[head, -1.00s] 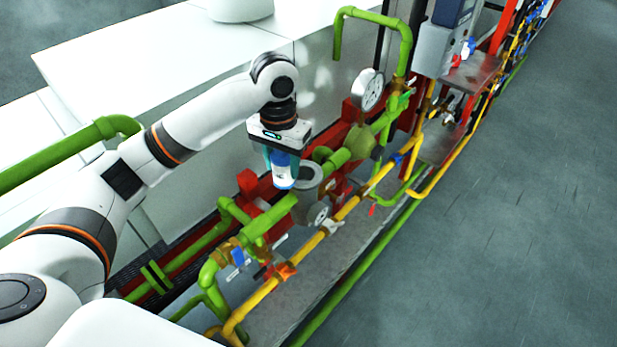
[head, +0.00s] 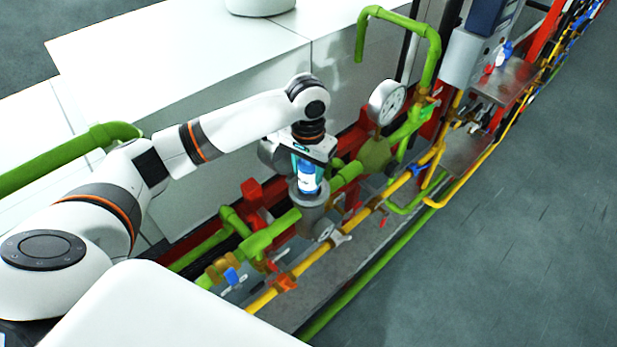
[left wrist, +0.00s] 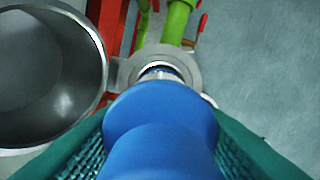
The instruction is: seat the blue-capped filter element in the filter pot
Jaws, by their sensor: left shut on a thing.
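The filter element has a blue cap (left wrist: 160,130) and a white lower body (head: 308,184). My left gripper (head: 306,166) is shut on it, with teal finger pads on both sides of the cap in the left wrist view. The element hangs roughly upright at the grey filter pot (head: 313,206). In the left wrist view its lower end overlaps the mouth of the pot (left wrist: 188,62). The cap is above the rim; I cannot tell how far the lower end is inside. My right gripper is in neither view.
Green pipes (head: 272,233) join the pot on both sides, with a yellow pipe (head: 310,262) in front. A round gauge (head: 387,101) stands behind to the right. A large round metal opening (left wrist: 45,75) lies left in the left wrist view. The right floor (head: 520,230) is clear.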

